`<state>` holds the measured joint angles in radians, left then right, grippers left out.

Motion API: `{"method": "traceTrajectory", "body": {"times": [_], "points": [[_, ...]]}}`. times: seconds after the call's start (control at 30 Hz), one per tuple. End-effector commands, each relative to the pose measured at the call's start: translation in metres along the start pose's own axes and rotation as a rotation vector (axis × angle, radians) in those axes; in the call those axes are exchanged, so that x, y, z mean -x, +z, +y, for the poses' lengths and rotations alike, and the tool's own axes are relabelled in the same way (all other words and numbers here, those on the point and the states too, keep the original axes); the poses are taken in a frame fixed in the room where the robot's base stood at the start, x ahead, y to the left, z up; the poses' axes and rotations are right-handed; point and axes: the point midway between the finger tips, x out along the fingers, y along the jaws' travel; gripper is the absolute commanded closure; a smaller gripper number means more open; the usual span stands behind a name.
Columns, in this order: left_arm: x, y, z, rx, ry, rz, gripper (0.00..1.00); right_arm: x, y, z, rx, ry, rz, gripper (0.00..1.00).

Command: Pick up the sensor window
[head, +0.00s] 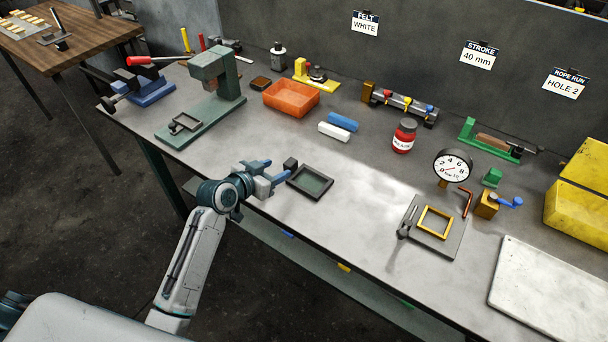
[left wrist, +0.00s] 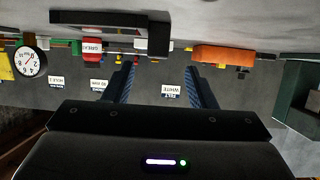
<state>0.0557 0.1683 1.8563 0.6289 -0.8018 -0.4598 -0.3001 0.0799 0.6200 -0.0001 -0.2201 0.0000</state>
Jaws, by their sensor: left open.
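The sensor window seems to be the dark-framed greenish pane (head: 310,181) lying flat on the bench near its front edge. A small black block (head: 290,163) stands at its far left corner. My left gripper (head: 279,171) is just left of the frame, open, with nothing between its blue fingers. In the left wrist view, which looks upside down, the open fingers (left wrist: 158,67) point along the bench. The dark frame (left wrist: 95,20) is at the top there, beside the black block (left wrist: 158,40). My right gripper is not in view.
A green press (head: 215,85) and an orange tray (head: 291,97) stand behind left. White and blue bars (head: 334,131) and a red jar (head: 404,136) lie beyond the frame. A yellow frame on a grey plate (head: 449,244) is to the right. Bare bench lies between.

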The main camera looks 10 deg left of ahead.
Motion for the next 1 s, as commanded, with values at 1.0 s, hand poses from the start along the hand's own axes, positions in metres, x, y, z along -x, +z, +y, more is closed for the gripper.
{"method": "traceTrajectory", "body": {"times": [1.0], "points": [[-0.058, -0.001, 0.004, -0.001, -0.001, -0.003, 0.86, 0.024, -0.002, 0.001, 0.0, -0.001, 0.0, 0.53]]}}
